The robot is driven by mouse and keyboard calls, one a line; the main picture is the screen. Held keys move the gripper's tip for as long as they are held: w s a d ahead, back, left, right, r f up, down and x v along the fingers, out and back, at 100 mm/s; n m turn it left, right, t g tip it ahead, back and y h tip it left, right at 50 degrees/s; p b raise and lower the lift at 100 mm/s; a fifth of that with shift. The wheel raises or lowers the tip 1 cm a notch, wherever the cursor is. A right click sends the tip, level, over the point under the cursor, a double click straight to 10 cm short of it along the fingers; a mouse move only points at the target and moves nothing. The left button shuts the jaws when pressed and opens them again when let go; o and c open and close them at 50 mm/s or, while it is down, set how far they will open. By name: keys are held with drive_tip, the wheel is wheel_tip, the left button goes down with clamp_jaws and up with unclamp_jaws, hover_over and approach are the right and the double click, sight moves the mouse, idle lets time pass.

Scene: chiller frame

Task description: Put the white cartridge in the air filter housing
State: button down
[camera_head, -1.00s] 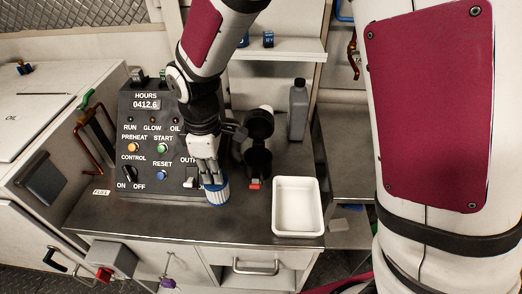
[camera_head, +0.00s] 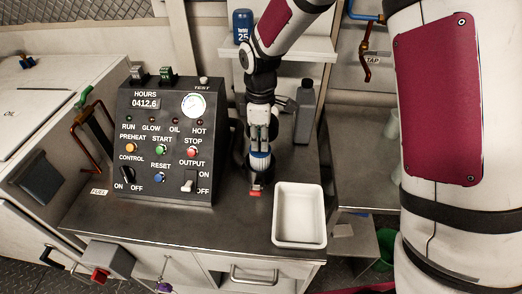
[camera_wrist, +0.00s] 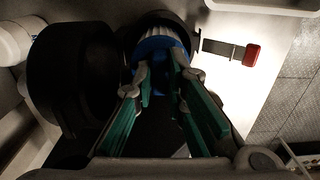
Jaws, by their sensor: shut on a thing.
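The white cartridge, with white pleats and a blue end band, shows in the head view (camera_head: 259,161) and the wrist view (camera_wrist: 158,48). My gripper (camera_head: 260,143) points down over it; in the wrist view its green-sided fingers (camera_wrist: 165,76) are shut on the blue end. The black air filter housing (camera_head: 256,178) is directly below the cartridge, mostly hidden by my gripper in the head view. In the wrist view its dark round rim (camera_wrist: 158,17) shows behind the cartridge. I cannot tell how deep the cartridge sits. A dark round part (camera_wrist: 70,75), apparently the open lid, is beside it.
A red-tipped latch (camera_head: 255,193) sticks out at the housing's front. The control panel (camera_head: 165,150) stands close on the left. A grey bottle (camera_head: 305,112) is behind right, and an empty white tray (camera_head: 299,216) is front right. A shelf (camera_head: 310,47) is above.

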sight(260, 148)
drive_tip(key=shift+f, duration=1.9)
drive_tip(key=shift+f, duration=0.1)
drive_tip(key=c, duration=1.6)
unclamp_jaws()
wheel_tip(260, 148, up, 12)
drive_tip(key=shift+r+b, duration=0.15)
drive_tip(key=shift+b, duration=0.4)
